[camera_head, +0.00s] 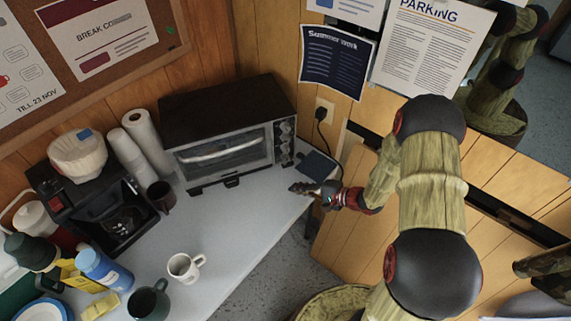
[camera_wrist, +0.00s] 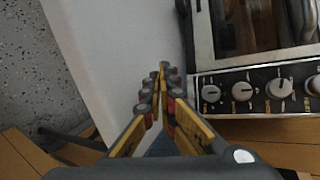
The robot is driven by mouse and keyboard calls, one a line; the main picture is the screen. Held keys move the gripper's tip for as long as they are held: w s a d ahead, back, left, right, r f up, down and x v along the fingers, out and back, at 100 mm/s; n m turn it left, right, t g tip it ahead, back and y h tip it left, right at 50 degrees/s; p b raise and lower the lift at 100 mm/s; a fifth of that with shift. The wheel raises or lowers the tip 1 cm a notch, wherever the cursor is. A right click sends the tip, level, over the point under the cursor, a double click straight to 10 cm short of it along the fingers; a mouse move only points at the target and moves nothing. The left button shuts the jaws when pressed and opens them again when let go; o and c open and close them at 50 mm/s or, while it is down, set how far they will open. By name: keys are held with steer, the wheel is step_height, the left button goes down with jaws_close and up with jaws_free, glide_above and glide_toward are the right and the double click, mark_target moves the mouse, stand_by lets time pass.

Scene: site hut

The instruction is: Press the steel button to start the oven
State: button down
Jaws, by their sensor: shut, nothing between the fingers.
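The oven is a black and steel toaster oven (camera_head: 225,120) at the back of the counter, with a glass door. Its control panel (camera_head: 284,142) is at the right of the door, with several round silver controls in a column. In the wrist view the panel (camera_wrist: 258,104) is at the right; the lowest control (camera_wrist: 211,93) is nearest my fingers. I cannot tell surely whether it is the steel button. My gripper (camera_head: 297,188) is shut and empty, in front of the oven's lower right corner. In the wrist view its fingertips (camera_wrist: 163,72) meet left of the panel, apart from it.
The white counter (camera_head: 225,215) is clear in front of the oven. A dark flat item (camera_head: 316,165) lies right of the oven, near a plugged cord (camera_head: 320,115). A white mug (camera_head: 184,267), dark mug (camera_head: 161,196) and coffee maker (camera_head: 95,205) stand left.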

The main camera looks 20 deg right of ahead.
steer(key=w, duration=0.6)
steer(key=shift+w+a+f, duration=0.1)
steer(key=shift+w+a, duration=0.1)
steer(key=shift+a, duration=0.2)
steer(key=shift+w+a+b, duration=0.1)
steer(key=shift+w+b, duration=0.45)
steer(key=shift+w, duration=0.35)
steer(key=shift+w, duration=0.15)
steer(key=shift+w+a+b, duration=0.1)
steer(key=shift+w+b, duration=0.15)
steer(key=shift+b, duration=0.15)
steer(key=shift+w, duration=0.4)
stand_by(0.8)
steer(key=shift+b, duration=0.3)
steer(key=shift+s, duration=0.8)
steer(key=shift+s, duration=0.15)
